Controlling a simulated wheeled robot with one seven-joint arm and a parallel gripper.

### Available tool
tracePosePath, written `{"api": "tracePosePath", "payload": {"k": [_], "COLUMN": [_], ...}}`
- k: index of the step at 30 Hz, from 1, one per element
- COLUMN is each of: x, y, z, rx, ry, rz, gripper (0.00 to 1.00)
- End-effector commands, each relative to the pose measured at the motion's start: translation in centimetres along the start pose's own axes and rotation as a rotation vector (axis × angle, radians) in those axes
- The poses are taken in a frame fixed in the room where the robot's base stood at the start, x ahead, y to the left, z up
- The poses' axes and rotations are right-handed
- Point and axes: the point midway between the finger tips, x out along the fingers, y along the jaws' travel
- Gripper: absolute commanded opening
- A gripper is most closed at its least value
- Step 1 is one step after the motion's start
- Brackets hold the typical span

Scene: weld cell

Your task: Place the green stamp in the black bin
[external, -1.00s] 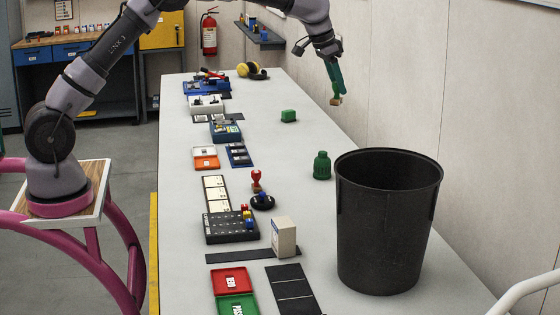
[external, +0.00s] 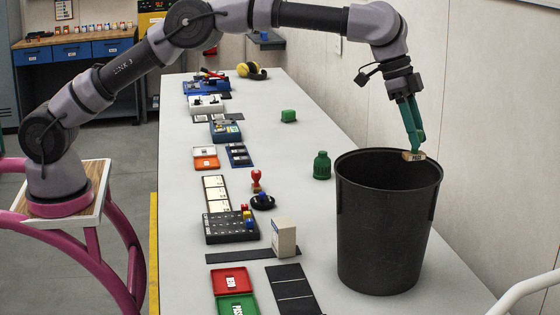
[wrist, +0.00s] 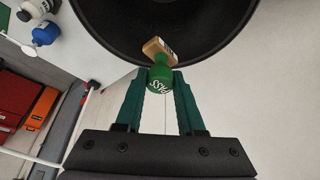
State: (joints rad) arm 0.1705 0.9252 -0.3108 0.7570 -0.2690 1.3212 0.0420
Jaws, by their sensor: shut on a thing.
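My gripper (external: 413,152) has green fingers and is shut on the green stamp (wrist: 160,74). In the wrist view the stamp's green body with white lettering sits between the fingertips, with its wooden block end pointing away from me. In the external view the stamp's wooden end shows at the fingertips, over the mouth of the black bin (external: 385,225), near its back rim. The bin stands upright on the table, and its open mouth also shows in the wrist view (wrist: 115,32). The inside bottom of the bin is hidden in the external view.
A white box (external: 284,238), a red-handled stamp (external: 256,181) and red and green trays (external: 232,282) lie along the table's left side. A wall runs behind the bin.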

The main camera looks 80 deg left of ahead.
Motion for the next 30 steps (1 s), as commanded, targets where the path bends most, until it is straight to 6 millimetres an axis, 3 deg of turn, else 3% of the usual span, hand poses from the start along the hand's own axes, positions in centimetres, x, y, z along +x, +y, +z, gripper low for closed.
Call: {"api": "tracePosePath", "payload": {"k": [3, 12, 23, 30], "x": [0.8, 6.8, 12.4, 18.3], "y": [1.6, 1.5, 1.5, 1.6], "z": [-0.7, 2.0, 4.3, 6.8], "rx": [0.033, 0.028, 0.027, 0.028], "ry": [0.000, -0.001, 0.000, -0.001], "rz": [0.016, 0.016, 0.014, 0.015], "gripper": [0.00, 0.00, 0.00, 0.00]}}
